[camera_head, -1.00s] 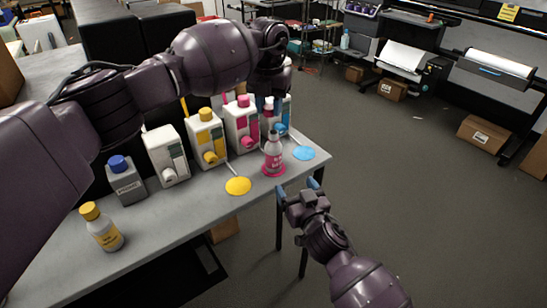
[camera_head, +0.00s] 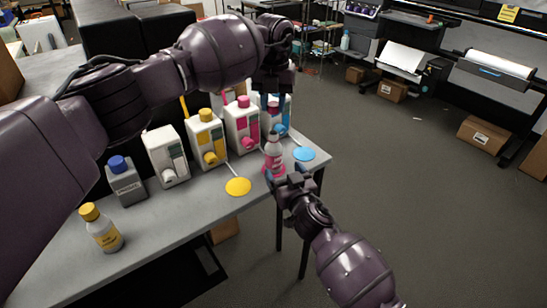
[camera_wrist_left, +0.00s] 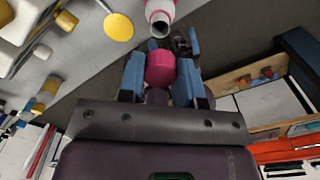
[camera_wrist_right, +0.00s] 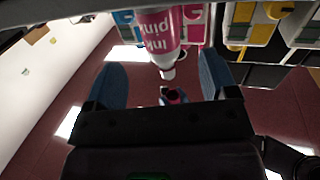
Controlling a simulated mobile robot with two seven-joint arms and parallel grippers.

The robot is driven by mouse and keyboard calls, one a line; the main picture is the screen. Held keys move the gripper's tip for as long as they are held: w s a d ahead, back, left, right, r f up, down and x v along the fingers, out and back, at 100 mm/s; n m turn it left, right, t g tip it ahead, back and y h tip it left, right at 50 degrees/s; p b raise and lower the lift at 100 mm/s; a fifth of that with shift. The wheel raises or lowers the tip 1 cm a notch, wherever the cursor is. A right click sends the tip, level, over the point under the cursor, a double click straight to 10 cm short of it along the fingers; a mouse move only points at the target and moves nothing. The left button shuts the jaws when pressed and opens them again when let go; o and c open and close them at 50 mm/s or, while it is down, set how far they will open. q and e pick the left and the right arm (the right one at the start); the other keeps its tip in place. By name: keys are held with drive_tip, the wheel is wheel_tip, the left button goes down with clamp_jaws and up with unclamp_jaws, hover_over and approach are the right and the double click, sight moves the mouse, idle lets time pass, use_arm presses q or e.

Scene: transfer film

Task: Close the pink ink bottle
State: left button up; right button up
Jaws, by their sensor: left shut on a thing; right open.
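The pink ink bottle (camera_head: 273,160) stands upright on its pink spot near the table's front edge. Its open mouth shows in the left wrist view (camera_wrist_left: 160,17). My left gripper (camera_head: 275,129) is shut on the pink cap (camera_wrist_left: 160,67), held above the bottle and apart from its neck. My right gripper (camera_head: 277,176) is open at the bottle's lower front. In the right wrist view the bottle (camera_wrist_right: 158,35) appears between its spread fingers; contact cannot be told.
Behind stand large yellow (camera_head: 206,140), magenta (camera_head: 242,127) and white (camera_head: 165,158) ink containers. A yellow spot (camera_head: 238,187) and blue spot (camera_head: 304,153) flank the bottle. A yellow-capped bottle (camera_head: 103,229) and grey bottle (camera_head: 125,181) stand at left.

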sight(276, 160)
drive_tip(key=shift+x, duration=3.8)
drive_tip(key=c, duration=1.4)
use_arm(q)
drive_tip(key=shift+f, duration=2.5)
use_arm(e)
drive_tip(key=shift+o, duration=0.2)
use_arm(q)
drive_tip(key=shift+f, duration=0.1)
drive_tip(key=shift+f, duration=0.8)
drive_tip(key=shift+f, duration=0.55)
